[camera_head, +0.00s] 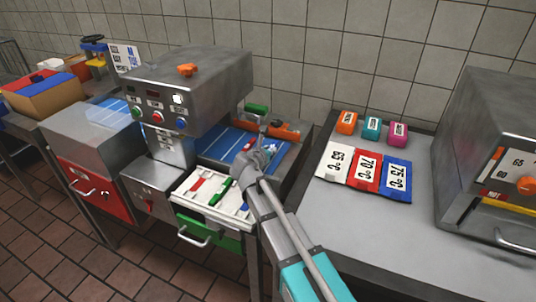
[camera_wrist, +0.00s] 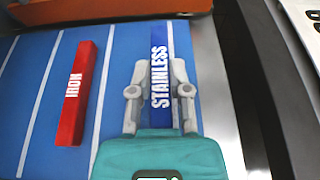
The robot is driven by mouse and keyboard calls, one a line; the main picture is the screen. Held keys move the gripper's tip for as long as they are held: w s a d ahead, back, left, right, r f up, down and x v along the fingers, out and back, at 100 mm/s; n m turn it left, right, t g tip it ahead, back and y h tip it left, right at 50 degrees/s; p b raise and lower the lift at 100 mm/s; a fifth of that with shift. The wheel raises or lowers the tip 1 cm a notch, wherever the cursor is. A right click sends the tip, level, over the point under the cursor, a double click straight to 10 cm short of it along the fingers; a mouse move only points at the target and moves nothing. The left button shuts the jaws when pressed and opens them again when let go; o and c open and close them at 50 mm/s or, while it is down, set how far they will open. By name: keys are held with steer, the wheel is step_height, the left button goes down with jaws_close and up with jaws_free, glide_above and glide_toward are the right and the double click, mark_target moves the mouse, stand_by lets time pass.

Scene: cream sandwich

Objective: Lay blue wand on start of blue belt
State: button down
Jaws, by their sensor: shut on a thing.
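My gripper (camera_wrist: 158,78) is shut on the blue wand (camera_wrist: 160,48), which is lettered STAINLESS, in the wrist view. The wand lies lengthwise between the two fingers, over the right edge of the blue belt (camera_wrist: 118,60) with its white lines. I cannot tell whether the wand touches the belt. A red wand (camera_wrist: 78,92) lettered IRON lies on the belt to the left, apart from my gripper. In the head view my gripper (camera_head: 256,156) is over the right part of the blue belt (camera_head: 217,146), and its arm hides part of the scene.
A white tray (camera_head: 238,213) with a red and a green wand sits in front of the belt. A grey machine (camera_head: 190,85) stands over the belt's left part. Number cards (camera_head: 366,172) and small coloured blocks (camera_head: 371,128) lie on the right-hand counter, whose front is clear.

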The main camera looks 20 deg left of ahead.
steer(key=shift+f+b, duration=0.3)
steer(key=shift+f, duration=0.05)
steer(key=shift+s+d+f+b, duration=0.2)
steer(key=shift+s+d+b, duration=0.05)
steer(key=shift+s+b, duration=0.1)
steer(key=c, duration=0.6)
jaws_free()
steer(key=shift+d, duration=0.1)
steer(key=shift+s+f, duration=0.1)
steer(key=shift+s+d, duration=0.1)
steer(key=shift+w+r+p, duration=0.2)
steer(key=shift+r+p, duration=0.3)
steer(key=shift+p, duration=0.15)
steer(key=p+v, duration=0.1)
steer(key=v, duration=0.3)
steer(key=p+v, duration=0.1)
steer(key=v, duration=0.2)
steer(key=a+p+v, duration=0.1)
steer(key=p+v, duration=0.1)
steer(key=v, duration=0.2)
steer(key=shift+s+r, duration=0.15)
steer(key=shift+r, duration=0.2)
